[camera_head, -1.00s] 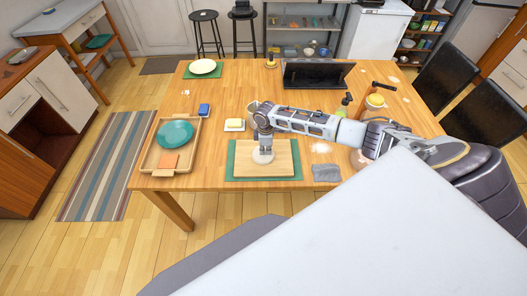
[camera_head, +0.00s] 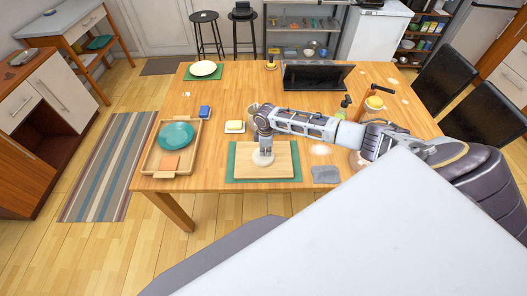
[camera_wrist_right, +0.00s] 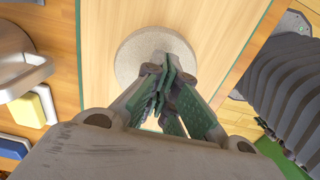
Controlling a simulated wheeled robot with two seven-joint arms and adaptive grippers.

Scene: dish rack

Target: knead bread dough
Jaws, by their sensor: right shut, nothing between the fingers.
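The pale round dough (camera_head: 262,159) lies flat on the wooden board (camera_head: 282,170), which rests on a green mat (camera_head: 232,168) near the table's front edge. My right gripper (camera_head: 266,151) points down over the dough, its fingers closed together with nothing between them. In the right wrist view, the fingertips (camera_wrist_right: 160,75) are over the dough (camera_wrist_right: 130,50) and hide part of it. They look in contact with it or just above it; I cannot tell which. My left gripper is not in view.
Left of the board is a wooden tray (camera_head: 150,161) with a teal plate (camera_head: 175,135) and an orange cloth (camera_head: 170,162). A butter dish (camera_head: 234,127) and blue sponge (camera_head: 204,111) lie behind. A grey cloth (camera_head: 326,174) lies to the right. A black stand (camera_head: 315,75) is farther back.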

